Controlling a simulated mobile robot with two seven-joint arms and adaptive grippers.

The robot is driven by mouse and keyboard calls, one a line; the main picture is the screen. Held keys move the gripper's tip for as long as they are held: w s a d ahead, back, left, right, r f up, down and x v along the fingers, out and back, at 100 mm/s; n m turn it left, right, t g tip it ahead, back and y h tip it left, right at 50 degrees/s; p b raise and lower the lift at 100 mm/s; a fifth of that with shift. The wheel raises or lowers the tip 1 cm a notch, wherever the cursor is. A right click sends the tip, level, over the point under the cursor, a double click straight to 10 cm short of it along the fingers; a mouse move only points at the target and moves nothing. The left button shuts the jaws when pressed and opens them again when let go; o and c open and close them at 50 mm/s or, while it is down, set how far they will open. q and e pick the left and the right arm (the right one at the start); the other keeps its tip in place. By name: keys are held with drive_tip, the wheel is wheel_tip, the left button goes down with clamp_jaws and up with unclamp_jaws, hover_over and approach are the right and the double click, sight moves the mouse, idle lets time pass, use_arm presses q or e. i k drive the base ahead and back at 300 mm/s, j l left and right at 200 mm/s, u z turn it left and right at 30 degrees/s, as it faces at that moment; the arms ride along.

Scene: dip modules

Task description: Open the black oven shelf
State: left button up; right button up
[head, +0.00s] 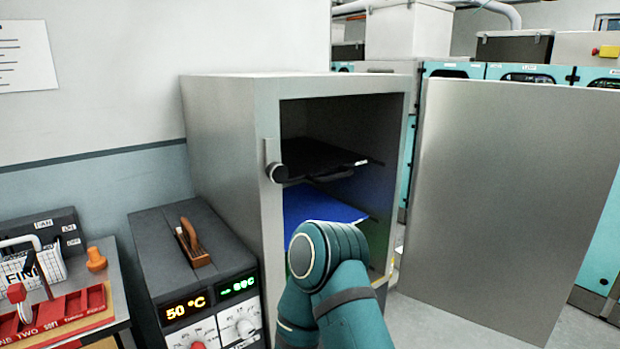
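The black oven shelf (318,154) lies flat in the upper part of the open grey oven (225,135). A dark curved piece, perhaps its handle, shows under its front edge. A blue shelf (318,206) lies below it, partly hidden by my teal arm. The oven door (515,205) stands wide open to the right. My arm rises from the bottom middle in front of the oven's lower opening. I cannot tell which arm it is. No gripper fingers show in the head view.
A dark control box with a 50 °C display (186,309) stands left of the oven, with a brown handle (191,243) on top. A red tray (60,308) is at the far left. Teal cabinets (455,70) stand behind. The space before the upper oven opening looks clear.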

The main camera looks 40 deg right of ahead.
sight(304, 157)
drive_tip(key=i+l, duration=0.1)
drive_tip(key=l, duration=0.35)
drive_tip(key=i+l, duration=0.1)
drive_tip(key=l, duration=0.3)
drive_tip(key=i+l, duration=0.1)
drive_tip(key=l, duration=0.35)
